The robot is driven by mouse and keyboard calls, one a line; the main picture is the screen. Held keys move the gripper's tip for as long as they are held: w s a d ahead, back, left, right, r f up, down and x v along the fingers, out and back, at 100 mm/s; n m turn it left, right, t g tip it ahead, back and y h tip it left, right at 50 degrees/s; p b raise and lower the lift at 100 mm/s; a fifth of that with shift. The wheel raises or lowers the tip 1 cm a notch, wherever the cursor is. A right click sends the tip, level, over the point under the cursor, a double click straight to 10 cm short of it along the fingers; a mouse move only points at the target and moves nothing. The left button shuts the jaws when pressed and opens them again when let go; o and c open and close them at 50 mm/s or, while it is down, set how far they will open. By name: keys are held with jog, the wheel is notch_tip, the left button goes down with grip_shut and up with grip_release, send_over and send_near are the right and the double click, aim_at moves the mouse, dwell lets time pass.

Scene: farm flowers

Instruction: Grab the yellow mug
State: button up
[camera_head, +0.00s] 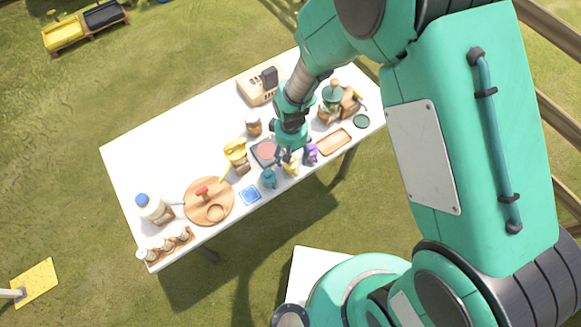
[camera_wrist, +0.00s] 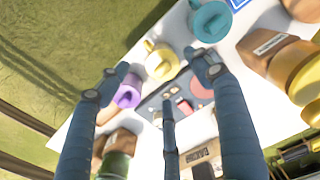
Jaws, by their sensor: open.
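The yellow mug (camera_wrist: 161,63) stands on the white table in the wrist view, beyond and between my open fingertips. In the head view the yellow mug (camera_head: 291,169) is near the table's front edge, partly hidden by my gripper (camera_head: 288,155). My gripper (camera_wrist: 158,76) is open and empty, with its fingers spread on both sides of the mug in the wrist view. I cannot tell how high the fingertips are above it. A purple mug (camera_wrist: 128,96) is on one side of the yellow mug and a teal mug (camera_wrist: 211,21) on the other.
The white table (camera_head: 135,165) also holds a round wooden board (camera_head: 225,190), a blue coaster (camera_head: 249,195), a wooden tray (camera_head: 334,142) and a dark tray with a pink disc (camera_head: 265,151). A green-topped container (camera_head: 332,95) stands to the right. The table's back left is clear.

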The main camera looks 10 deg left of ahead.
aim_at(291, 163)
jog(key=shift+s+a+f+b, duration=0.1)
jog(key=shift+f+b, duration=0.05)
jog(key=shift+f, duration=1.15)
jog(key=shift+s+f+b, duration=0.1)
jog(key=shift+f+b, duration=0.05)
jog(key=shift+f, duration=1.15)
jog(key=shift+c, duration=0.5)
jog(key=c, duration=1.2)
